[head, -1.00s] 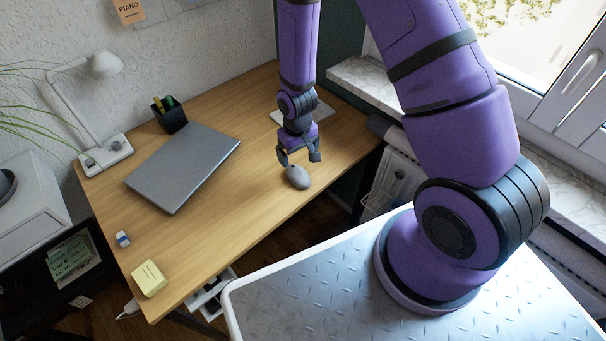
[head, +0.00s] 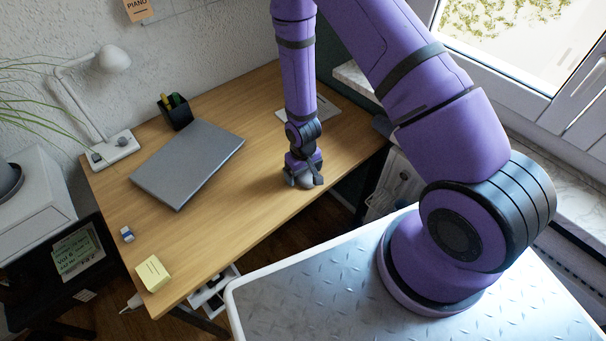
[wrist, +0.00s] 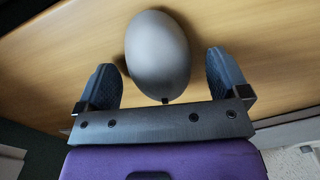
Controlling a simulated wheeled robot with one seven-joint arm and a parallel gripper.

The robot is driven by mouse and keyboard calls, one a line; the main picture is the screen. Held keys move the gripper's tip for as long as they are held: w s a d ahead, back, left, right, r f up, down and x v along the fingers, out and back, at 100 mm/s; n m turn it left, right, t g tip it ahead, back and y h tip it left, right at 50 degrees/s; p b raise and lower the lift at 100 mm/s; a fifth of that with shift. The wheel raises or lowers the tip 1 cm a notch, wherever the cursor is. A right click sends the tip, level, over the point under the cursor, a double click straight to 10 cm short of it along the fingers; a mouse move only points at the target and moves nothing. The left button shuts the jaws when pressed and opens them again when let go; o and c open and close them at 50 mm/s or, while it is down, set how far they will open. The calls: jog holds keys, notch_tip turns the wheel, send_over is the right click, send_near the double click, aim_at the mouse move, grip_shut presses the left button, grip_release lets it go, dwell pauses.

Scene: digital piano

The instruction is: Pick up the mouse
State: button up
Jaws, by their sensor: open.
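The grey, egg-shaped mouse (wrist: 157,52) lies on the wooden desk (head: 232,205). In the wrist view it sits between the two dark fingers of my gripper (wrist: 168,82), with a visible gap on each side. The fingers are open and not closed on it. In the head view my gripper (head: 303,180) is down at the desk near its front right edge, and it hides most of the mouse (head: 305,181).
A closed grey laptop (head: 188,163), a black pen cup (head: 176,112) and a white lamp (head: 112,148) stand left on the desk. A yellow note pad (head: 153,273) and a small eraser (head: 127,234) lie at the front left. Desk between is clear.

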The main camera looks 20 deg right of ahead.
jog(key=shift+f, duration=0.15)
jog(key=c, duration=1)
jog(key=shift+r, duration=0.7)
notch_tip(320, 180, up, 2)
jog(key=shift+r, duration=0.1)
jog(key=s+a, duration=0.2)
jog(key=s, duration=0.2)
jog(key=s+a+r, duration=0.1)
jog(key=s+a, duration=0.2)
jog(key=s, duration=0.2)
jog(key=s+a, duration=0.2)
jog(key=s, duration=0.3)
jog(key=shift+s+a+r, duration=0.1)
jog(key=shift+a+r, duration=0.1)
